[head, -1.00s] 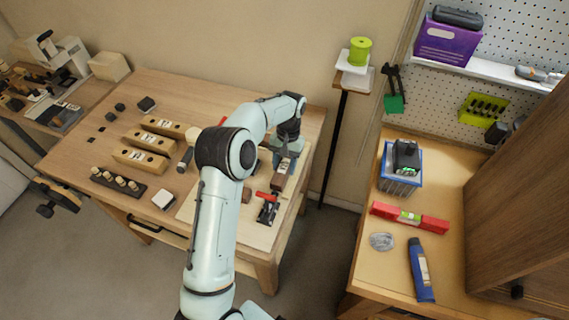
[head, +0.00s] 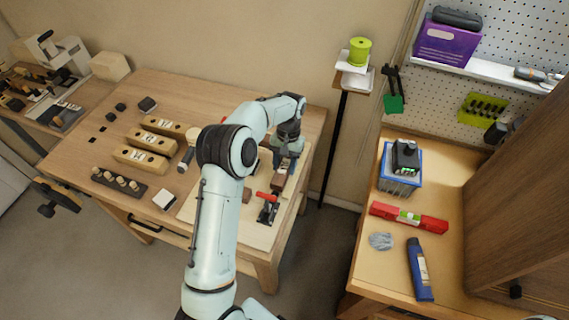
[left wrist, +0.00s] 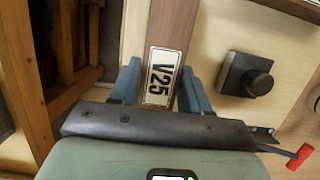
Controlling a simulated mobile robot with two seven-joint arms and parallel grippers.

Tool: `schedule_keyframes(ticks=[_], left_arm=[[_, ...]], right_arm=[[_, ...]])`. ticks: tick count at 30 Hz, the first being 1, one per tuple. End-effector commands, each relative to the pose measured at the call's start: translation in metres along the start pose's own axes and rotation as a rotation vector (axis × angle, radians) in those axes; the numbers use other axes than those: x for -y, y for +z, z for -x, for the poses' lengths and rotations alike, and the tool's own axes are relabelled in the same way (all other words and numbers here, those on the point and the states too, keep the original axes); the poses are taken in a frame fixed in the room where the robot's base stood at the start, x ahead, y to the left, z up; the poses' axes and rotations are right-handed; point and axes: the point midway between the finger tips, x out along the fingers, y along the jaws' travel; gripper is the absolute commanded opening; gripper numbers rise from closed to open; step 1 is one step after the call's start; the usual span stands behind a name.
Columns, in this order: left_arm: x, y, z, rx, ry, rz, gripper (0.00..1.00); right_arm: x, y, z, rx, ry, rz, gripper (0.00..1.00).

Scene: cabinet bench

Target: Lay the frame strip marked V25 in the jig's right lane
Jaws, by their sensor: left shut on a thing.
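In the head view my left gripper (head: 284,158) is over the right part of the pale jig board (head: 254,233), and the brown strip (head: 278,182) shows just below the fingers. My forearm and gripper hide much of the jig, so I cannot tell whether the strip touches a lane. My right gripper is not in view.
A red-handled clamp (head: 265,196) stands on the board near the strip. A black knob (left wrist: 257,82) is right of the fingers in the wrist view. Wooden blocks (head: 150,141) and a peg rack (head: 119,184) lie left. A thin lamp-like stand (head: 336,140) rises beyond the table's right edge.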

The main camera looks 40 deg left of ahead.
Motion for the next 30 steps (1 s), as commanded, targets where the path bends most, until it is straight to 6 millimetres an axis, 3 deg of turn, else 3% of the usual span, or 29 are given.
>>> schedule_keyframes(ticks=[30], left_arm=[[0.0003,-0.0021,-0.0088,0.002,-0.001,0.0,0.13]], right_arm=[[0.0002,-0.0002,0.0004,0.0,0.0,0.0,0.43]])
